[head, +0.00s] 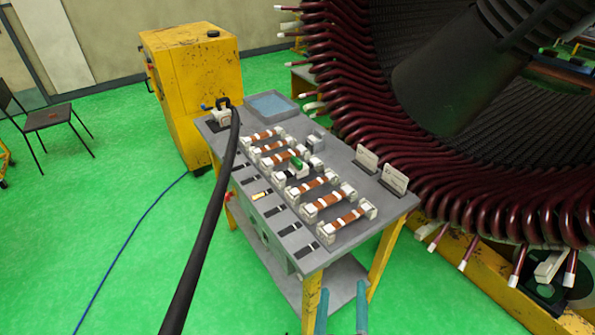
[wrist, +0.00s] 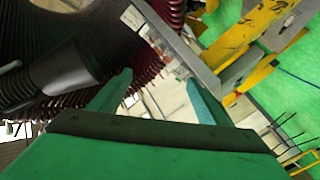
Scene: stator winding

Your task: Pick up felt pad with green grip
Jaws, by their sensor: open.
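The felt pad with green grip (head: 297,162) sits near the middle of the grey worktable (head: 341,245), among the rows of bars. Its green top shows, and the lower part is hard to make out. My gripper (head: 342,293) is at the bottom of the head view, at the table's near end and well apart from the pad. In the wrist view my gripper (wrist: 158,92) has its two fingers spread wide with nothing between them. The grey table shows tilted beyond the fingers; I cannot make out the pad there.
Several copper-coloured bars in white holders (head: 354,216) flank the pad. Two white cards (head: 393,179) stand along the right edge. A black cable (head: 205,235) hangs across the left side. The large stator (head: 440,185) with dark red coil ends stands close on the right.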

